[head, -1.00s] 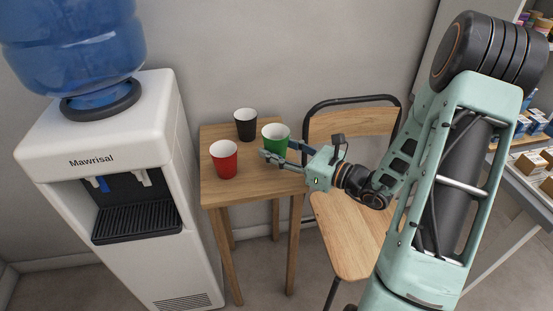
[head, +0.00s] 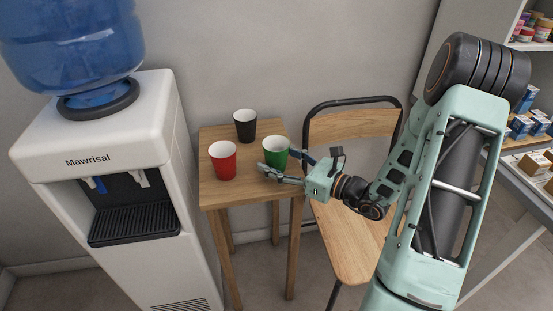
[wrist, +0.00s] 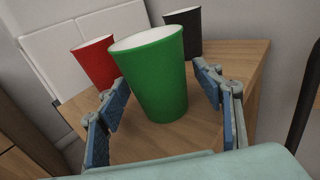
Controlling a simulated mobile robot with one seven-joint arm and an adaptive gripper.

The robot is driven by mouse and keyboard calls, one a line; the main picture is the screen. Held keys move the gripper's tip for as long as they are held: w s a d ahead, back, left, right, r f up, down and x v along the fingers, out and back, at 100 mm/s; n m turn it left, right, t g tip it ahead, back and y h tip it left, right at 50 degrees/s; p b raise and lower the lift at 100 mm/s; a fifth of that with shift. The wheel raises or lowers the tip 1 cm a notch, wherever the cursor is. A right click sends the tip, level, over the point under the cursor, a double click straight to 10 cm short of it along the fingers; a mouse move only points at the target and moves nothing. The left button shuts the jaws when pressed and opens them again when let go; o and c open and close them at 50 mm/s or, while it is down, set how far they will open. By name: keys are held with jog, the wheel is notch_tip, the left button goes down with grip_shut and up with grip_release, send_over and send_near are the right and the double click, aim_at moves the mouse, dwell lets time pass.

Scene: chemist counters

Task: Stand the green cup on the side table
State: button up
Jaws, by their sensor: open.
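The green cup (head: 275,153) stands upright on the wooden side table (head: 216,190), near its right edge. It also shows large in the middle of the wrist view (wrist: 155,78). My gripper (head: 284,165) is open at the right side of the table. In the wrist view its blue-padded fingers (wrist: 160,102) are on either side of the cup's lower part, with gaps visible between pads and cup. The cup's base appears to rest on the table top.
A red cup (head: 223,162) and a black cup (head: 245,125) stand on the same table, left of and behind the green one. A white water cooler (head: 100,135) stands to the left. A wooden chair (head: 350,225) is close on the right, under my arm.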

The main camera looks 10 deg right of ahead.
jog(key=shift+r, duration=0.15)
jog(key=shift+s+d, duration=0.2)
jog(key=shift+d, duration=0.1)
jog(key=p+v, duration=0.1)
jog(key=v, duration=1)
jog(key=shift+s+p, duration=0.15)
jog(key=shift+p, duration=0.25)
